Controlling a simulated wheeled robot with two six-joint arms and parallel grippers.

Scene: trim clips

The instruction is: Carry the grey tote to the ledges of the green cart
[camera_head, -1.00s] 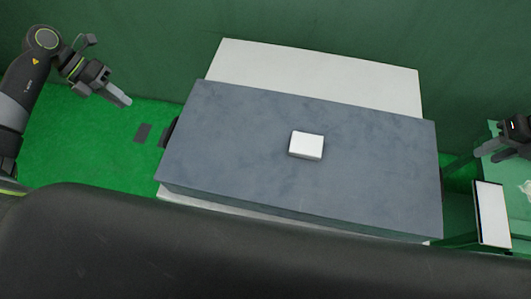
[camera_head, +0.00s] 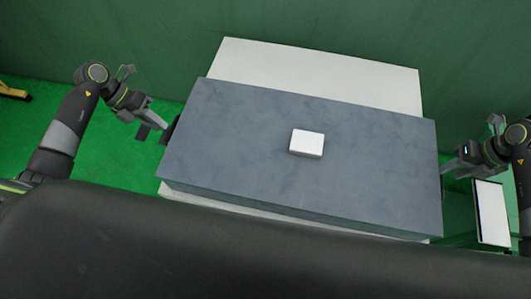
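The grey tote (camera_head: 250,135) is a wide, closed-looking box with a flat top in the middle of the view, resting on a white surface (camera_head: 320,75). My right gripper (camera_head: 452,167) is close beside the tote's right end; contact there cannot be judged. The finger gaps are too small to make out. The green cart seems to be the green frame (camera_head: 462,209) at right, mostly hidden by my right arm.
A small white block (camera_head: 307,142) lies on top of the tote. A white panel with a dark border (camera_head: 491,212) stands at right. Green walls close in behind.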

